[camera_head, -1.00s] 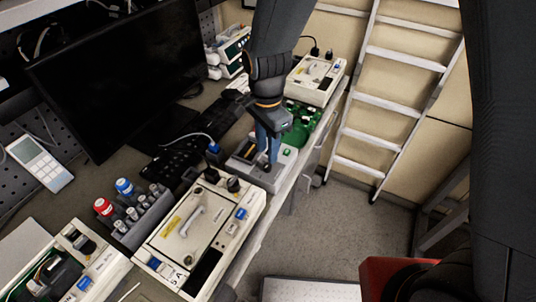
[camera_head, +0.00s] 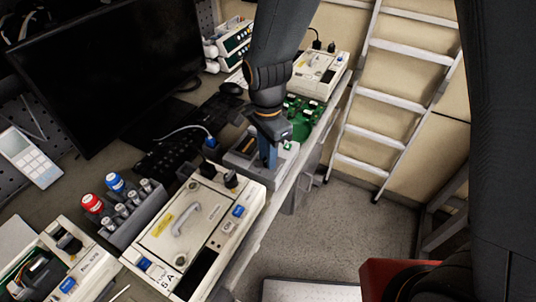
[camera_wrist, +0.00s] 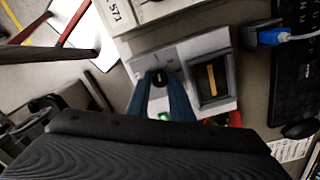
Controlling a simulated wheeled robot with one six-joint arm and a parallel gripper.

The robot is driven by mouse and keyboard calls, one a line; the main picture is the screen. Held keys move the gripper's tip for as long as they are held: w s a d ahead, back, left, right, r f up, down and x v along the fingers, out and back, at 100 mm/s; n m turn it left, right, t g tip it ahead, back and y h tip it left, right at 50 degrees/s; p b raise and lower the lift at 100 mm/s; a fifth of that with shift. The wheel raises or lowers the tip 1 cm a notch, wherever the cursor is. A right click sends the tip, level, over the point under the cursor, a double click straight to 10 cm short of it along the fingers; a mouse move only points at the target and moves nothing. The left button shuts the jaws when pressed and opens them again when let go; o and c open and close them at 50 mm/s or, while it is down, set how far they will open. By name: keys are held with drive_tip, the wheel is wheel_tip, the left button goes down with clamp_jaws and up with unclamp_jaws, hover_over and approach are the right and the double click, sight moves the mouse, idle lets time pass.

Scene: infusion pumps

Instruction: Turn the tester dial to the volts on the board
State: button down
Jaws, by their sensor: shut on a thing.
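The tester is a grey box (camera_head: 240,160) on the bench, just past the nearest cream pump. In the wrist view the tester (camera_wrist: 190,52) shows a dark display window (camera_wrist: 212,80) with a yellow bar, and a lit green spot (camera_wrist: 165,116). Its black dial (camera_wrist: 159,77) sits between my blue fingertips. My gripper (camera_head: 268,164) points down onto the tester and is shut on the dial, also seen in the wrist view (camera_wrist: 160,82). The fingers hide the dial in the head view. The dial's marks are too small to read. I cannot make out a board with a volts figure.
Cream pumps stand nearby (camera_head: 192,222) and at the far end (camera_head: 320,75). A green circuit board (camera_head: 303,112) lies just beyond the tester. A keyboard (camera_head: 170,150) and dark monitor (camera_head: 105,70) are left. A blue plug (camera_head: 210,143) sits beside the tester. Floor is open right of the bench.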

drive_tip(key=shift+r+m+p, duration=0.15)
drive_tip(key=shift+m+p, duration=1)
drive_tip(key=shift+m, duration=0.75)
drive_tip(key=shift+m+p, duration=1.05)
drive_tip(key=shift+m, duration=0.85)
drive_tip(key=m, duration=0.7)
drive_tip(key=c, duration=2)
unclamp_jaws()
drive_tip(key=shift+m, duration=0.5)
drive_tip(key=shift+o, duration=1.4)
drive_tip(key=shift+r, duration=3.4)
